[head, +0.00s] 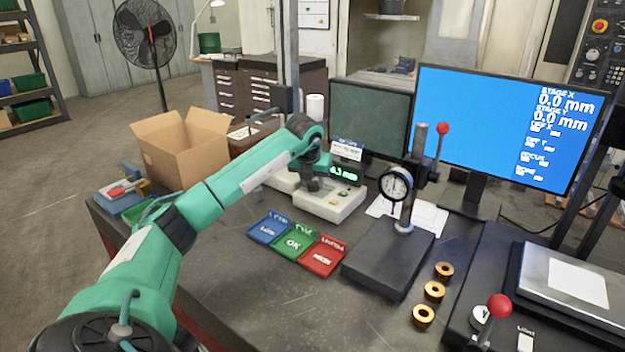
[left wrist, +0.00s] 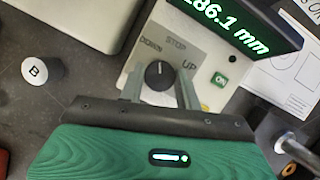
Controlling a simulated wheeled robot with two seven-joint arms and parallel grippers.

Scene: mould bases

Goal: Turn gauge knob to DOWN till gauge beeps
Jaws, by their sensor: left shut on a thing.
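The gauge (head: 335,206) is a pale box with a green-lit display (head: 345,174), standing on the dark workbench. In the left wrist view, its black round knob (left wrist: 158,75) has a white mark pointing up in the picture, roughly between the DOWN and STOP labels. UP is printed to the right. The display (left wrist: 236,24) ends in "86.1 mm", with its left end cut off. My left gripper (head: 314,186) is at the knob; its fingers (left wrist: 160,88) are on both sides of it, shut on it. A green ON button (left wrist: 220,79) is beside the knob. My right gripper is out of view.
Blue, green and red trays (head: 296,244) lie in front of the gauge. A dial indicator stand (head: 388,262) is to the right, with several brass rings (head: 434,291) beside it. A cardboard box (head: 185,150) stands behind my left arm. Monitors (head: 500,125) stand behind.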

